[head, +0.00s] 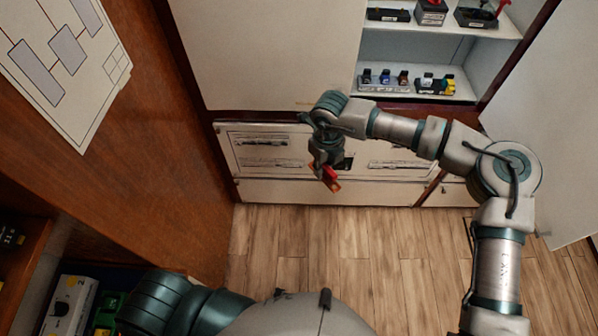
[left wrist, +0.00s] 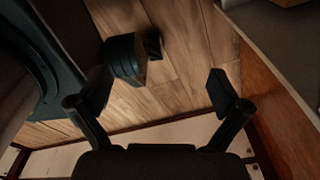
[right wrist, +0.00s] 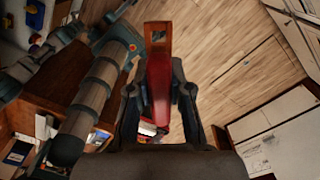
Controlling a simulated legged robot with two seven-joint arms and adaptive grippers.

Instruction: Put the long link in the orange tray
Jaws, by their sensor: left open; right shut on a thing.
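My right gripper (head: 327,169) is shut on a long red link (head: 331,179) with a copper-coloured end. It hangs in front of the low panel, above the floor. In the right wrist view the link (right wrist: 158,80) stands between the two fingers and sticks out well past their tips, its copper end with a dark hole outermost. My left gripper (left wrist: 160,93) is open and empty over the wood floor in the left wrist view; the head view does not show its fingers. I cannot make out an orange tray in any view.
A low white panel (head: 260,150) with breaker rows is behind the right gripper. An open cabinet (head: 430,50) above holds several small devices. A white door (head: 548,130) stands at right, a brown wooden side (head: 130,150) at left. The wood floor (head: 350,240) is clear.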

